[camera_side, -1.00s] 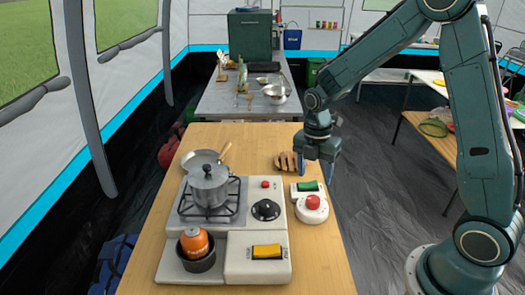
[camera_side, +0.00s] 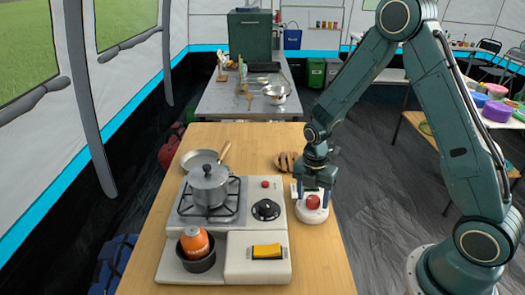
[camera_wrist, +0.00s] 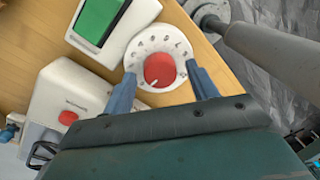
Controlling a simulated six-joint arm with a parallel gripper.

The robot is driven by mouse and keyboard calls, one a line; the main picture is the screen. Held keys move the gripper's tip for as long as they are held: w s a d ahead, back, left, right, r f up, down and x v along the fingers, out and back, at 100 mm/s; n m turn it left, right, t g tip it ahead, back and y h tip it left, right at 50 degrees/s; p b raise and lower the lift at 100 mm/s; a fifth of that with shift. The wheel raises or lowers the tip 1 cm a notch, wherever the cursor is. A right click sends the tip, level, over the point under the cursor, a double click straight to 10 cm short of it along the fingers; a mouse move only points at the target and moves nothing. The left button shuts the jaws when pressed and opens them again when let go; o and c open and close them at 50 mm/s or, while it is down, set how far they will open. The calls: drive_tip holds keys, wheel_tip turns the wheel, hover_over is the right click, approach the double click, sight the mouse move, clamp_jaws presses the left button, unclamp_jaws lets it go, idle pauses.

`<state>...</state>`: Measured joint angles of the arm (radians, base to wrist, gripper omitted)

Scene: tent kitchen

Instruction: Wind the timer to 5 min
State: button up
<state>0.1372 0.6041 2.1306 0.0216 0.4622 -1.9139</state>
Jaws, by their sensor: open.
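The timer (camera_side: 312,213) is a white round dial with a red knob (camera_side: 313,202), near the right edge of the wooden table. In the wrist view its white dial (camera_wrist: 141,44) carries numbers around the red knob (camera_wrist: 159,69), and a pale mark shows on the knob's lower edge. My gripper (camera_side: 313,197) is above the timer. In the wrist view its two blue fingers (camera_wrist: 162,88) are open, one on each side of the dial, with the knob between them. Whether the fingers touch the dial cannot be told.
Brown bread-like pieces (camera_side: 287,161) lie behind. The table's right edge is close.

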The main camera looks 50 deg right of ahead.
drive_tip(key=c, duration=1)
drive_tip(key=shift+m, duration=0.4)
drive_tip(key=m, duration=1)
drive_tip(key=shift+d+m+y, duration=0.1)
drive_tip(key=shift+m+y, duration=0.2)
drive_tip(key=m, duration=0.3)
drive_tip(key=shift+m, duration=0.3)
drive_tip(key=m, duration=0.3)
drive_tip(key=shift+m+t, duration=0.3)
drive_tip(key=m, duration=0.6)
drive_tip(key=shift+d+r+m, duration=0.1)
drive_tip(key=shift+m, duration=0.2)
